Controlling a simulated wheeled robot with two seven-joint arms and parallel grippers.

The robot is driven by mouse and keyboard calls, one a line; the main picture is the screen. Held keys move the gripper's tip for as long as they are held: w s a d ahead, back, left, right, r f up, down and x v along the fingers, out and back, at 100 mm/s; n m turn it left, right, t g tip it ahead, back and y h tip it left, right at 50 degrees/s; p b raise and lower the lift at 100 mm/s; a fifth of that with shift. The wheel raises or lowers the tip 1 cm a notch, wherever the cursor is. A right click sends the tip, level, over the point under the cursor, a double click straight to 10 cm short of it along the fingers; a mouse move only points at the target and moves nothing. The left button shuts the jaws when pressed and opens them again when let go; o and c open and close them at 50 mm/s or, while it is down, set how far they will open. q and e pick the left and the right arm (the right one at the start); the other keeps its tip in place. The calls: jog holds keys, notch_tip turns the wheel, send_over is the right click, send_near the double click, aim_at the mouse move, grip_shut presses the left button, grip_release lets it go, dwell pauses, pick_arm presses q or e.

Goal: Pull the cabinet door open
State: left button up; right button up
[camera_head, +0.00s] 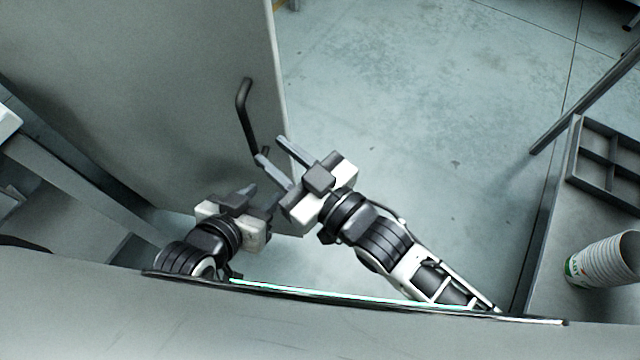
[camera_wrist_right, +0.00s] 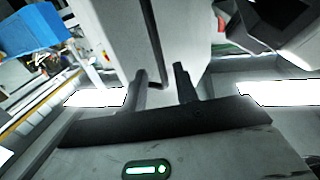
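The cabinet door (camera_head: 150,90) is a large grey panel filling the left of the head view. Its dark bent bar handle (camera_head: 244,115) is near the door's right edge; the handle also shows in the right wrist view (camera_wrist_right: 152,50). My right gripper (camera_head: 269,147) is open, its fingertips by the handle's lower end and the door edge. In the right wrist view the handle appears between the two fingers (camera_wrist_right: 162,80), with no clear contact. My left gripper (camera_head: 262,192) is low in front of the door, in shadow; its finger gap is unclear.
At the right a grey table holds a divided tray (camera_head: 609,165) and a stack of paper cups (camera_head: 604,260). Open floor (camera_head: 420,120) lies between the door and that table. A grey ledge (camera_head: 75,185) runs along the left. My two grippers are close together.

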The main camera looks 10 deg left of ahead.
jog(key=v, duration=0.8)
jog(key=shift+s+d, duration=0.1)
